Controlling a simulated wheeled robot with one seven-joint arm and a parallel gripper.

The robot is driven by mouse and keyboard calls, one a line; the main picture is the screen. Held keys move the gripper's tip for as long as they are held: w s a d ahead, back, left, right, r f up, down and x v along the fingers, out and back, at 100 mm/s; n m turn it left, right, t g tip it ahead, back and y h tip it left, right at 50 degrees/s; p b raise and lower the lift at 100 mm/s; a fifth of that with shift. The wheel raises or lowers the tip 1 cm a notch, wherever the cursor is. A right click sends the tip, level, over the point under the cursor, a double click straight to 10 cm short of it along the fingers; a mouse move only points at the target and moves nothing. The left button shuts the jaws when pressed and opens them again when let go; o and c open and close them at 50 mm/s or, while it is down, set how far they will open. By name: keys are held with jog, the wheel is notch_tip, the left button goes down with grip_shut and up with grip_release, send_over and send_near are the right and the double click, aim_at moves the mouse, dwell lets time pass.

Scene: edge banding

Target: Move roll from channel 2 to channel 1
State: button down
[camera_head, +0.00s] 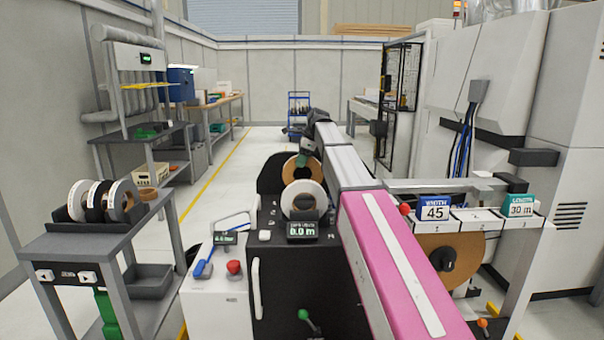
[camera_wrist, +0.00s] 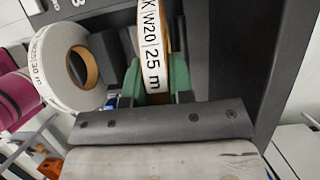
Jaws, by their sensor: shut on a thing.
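My gripper (camera_wrist: 154,78) is shut on a roll (camera_wrist: 152,45), with a green finger on each side of its rim. The roll stands edge-on in the wrist view, and its white band reads W20 and 25 m. In the head view my gripper (camera_head: 305,148) is at the top of this brown-faced roll (camera_head: 290,169), behind a white roll (camera_head: 304,186) on the black machine (camera_head: 275,245). Another white roll (camera_wrist: 45,62) with a brown core, marked 30 m, is left of the held roll in the wrist view. Channel numbers are not clearly readable.
A grey cart (camera_head: 55,243) at left carries several rolls in a dark rack. A large brown roll (camera_head: 435,262) hangs at right below signs reading width 45 and length 30 m. The machine display (camera_head: 303,230) reads 0.0 m.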

jog(key=shift+f, duration=1.95)
jog(key=shift+f, duration=0.3)
jog(key=c, duration=1)
grip_release()
jog(key=v, duration=1.1)
jog(key=shift+a+r, duration=0.1)
jog(key=shift+r, duration=0.25)
jog(key=shift+d+r, duration=0.2)
jog(key=shift+r, duration=0.3)
